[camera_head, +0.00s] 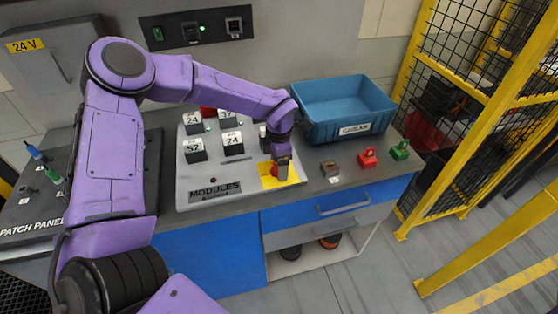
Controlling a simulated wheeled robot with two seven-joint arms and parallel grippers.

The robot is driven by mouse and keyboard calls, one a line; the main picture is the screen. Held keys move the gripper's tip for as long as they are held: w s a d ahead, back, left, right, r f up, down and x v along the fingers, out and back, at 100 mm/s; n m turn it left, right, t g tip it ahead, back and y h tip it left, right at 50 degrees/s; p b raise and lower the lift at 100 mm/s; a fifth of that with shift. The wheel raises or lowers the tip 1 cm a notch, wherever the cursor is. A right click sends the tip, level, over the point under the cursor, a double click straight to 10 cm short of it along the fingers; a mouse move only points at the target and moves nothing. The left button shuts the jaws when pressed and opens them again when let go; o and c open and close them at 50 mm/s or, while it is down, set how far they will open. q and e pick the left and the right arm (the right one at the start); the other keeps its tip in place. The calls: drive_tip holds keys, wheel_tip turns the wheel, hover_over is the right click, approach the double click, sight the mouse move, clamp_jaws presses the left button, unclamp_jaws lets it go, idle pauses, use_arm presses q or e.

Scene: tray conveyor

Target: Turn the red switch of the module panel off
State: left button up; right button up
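The grey module panel (240,177) lies on the workbench, with a "MODULES" label at its front edge. The red switch (274,171) sits on a yellow square (266,182) at the panel's front right corner. My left arm reaches across from the left, and my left gripper (282,168) points down over the yellow square, right at the red switch. The gripper hides part of the switch, so its position is unclear. I cannot tell whether the fingers are open, shut or touching the switch. My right gripper is out of view.
Several black-and-white numbered modules (195,150) stand on the panel. A blue bin (345,104) is behind right. A small brown block (329,168), a red block (368,158) and a green block (400,150) stand right of the panel. A yellow-framed mesh fence (480,90) bounds the right side.

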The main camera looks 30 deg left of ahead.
use_arm(q)
drive_tip(key=shift+s+r, duration=0.25)
drive_tip(key=shift+s, duration=0.1)
drive_tip(key=shift+s+r, duration=0.1)
drive_tip(key=shift+s, duration=0.1)
drive_tip(key=c, duration=1)
drive_tip(key=shift+a, duration=0.1)
drive_tip(key=shift+c, duration=0.3)
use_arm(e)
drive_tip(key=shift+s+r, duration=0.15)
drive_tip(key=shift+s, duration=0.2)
